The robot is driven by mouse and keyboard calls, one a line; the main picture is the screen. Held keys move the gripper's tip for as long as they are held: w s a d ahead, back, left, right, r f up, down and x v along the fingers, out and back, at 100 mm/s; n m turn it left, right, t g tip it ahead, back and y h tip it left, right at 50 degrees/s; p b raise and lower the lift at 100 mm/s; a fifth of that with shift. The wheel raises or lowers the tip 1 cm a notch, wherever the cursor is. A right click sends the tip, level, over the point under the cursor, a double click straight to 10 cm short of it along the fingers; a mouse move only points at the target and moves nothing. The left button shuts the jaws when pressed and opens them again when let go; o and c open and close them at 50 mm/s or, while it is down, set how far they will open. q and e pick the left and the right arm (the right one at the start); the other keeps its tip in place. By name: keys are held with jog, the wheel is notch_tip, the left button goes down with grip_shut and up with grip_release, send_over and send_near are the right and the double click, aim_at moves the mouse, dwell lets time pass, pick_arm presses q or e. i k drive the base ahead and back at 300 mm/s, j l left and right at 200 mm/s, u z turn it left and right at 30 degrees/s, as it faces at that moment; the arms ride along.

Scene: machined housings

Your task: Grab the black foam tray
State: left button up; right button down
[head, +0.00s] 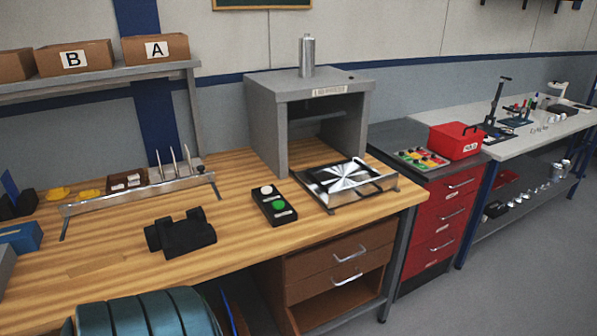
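A flat black tray-like piece (322,176) lies in a low metal frame (388,185) at the right end of the wooden bench, in front of the grey press. A shiny silver-white, fan-patterned surface covers much of its top. It looks most like the black foam tray, but I cannot tell whether it is foam. Neither of my grippers is in the head view, and nothing is touching the tray.
The grey press (262,115) stands behind the frame. A button box (274,206) and a dark housing-like block (182,234) lie to the left on the bench (110,250). A red drawer cabinet (440,215) adjoins at right. A teal ribbed object (150,315) is in front.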

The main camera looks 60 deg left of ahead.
aim_at(193, 233)
jog(key=u, duration=1.6)
jog(key=j+z, duration=0.1)
jog(key=j, duration=0.35)
jog(key=k+j+z, duration=0.1)
jog(key=j, duration=0.35)
jog(key=k+j+z, duration=0.1)
jog(key=j, duration=0.35)
jog(key=k+j+z, duration=0.1)
jog(key=j, duration=0.35)
jog(key=k+j+z, duration=0.1)
jog(key=j, duration=0.35)
jog(key=k+j+z, duration=0.1)
jog(key=j, duration=0.3)
jog(key=k, duration=0.1)
